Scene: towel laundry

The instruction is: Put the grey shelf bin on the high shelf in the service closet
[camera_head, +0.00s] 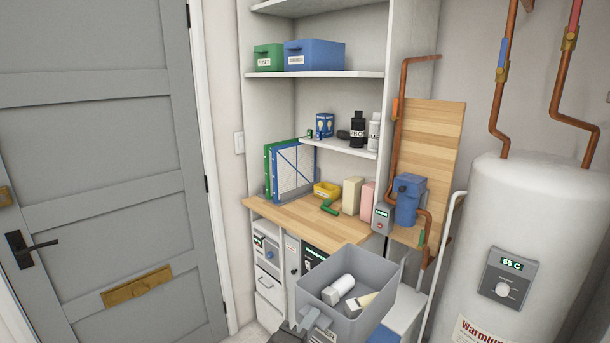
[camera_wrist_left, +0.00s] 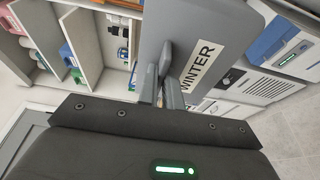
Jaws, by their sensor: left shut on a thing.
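The grey shelf bin (camera_head: 362,320) is at the bottom middle of the head view, held up in front of the closet, with a white bottle or roll and a cream-coloured item inside. My left gripper (camera_head: 301,328) is at its near left side. In the left wrist view, the gripper (camera_wrist_left: 163,88) is shut on the bin's front, beside a label reading WINTER, and the bin (camera_wrist_left: 205,30) fills the upper middle. The high shelf (camera_head: 315,74) carries a green bin (camera_head: 268,58) and a blue bin (camera_head: 314,55) at its left and middle. My right gripper is not in view.
Bare shelf shows right of the blue bin. A lower shelf (camera_head: 345,148) holds dark and white bottles. The wooden counter (camera_head: 290,214) holds folders, a yellow tray and blocks. A white tank (camera_head: 540,220) and copper pipes stand at right; a grey door (camera_head: 95,150) at left.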

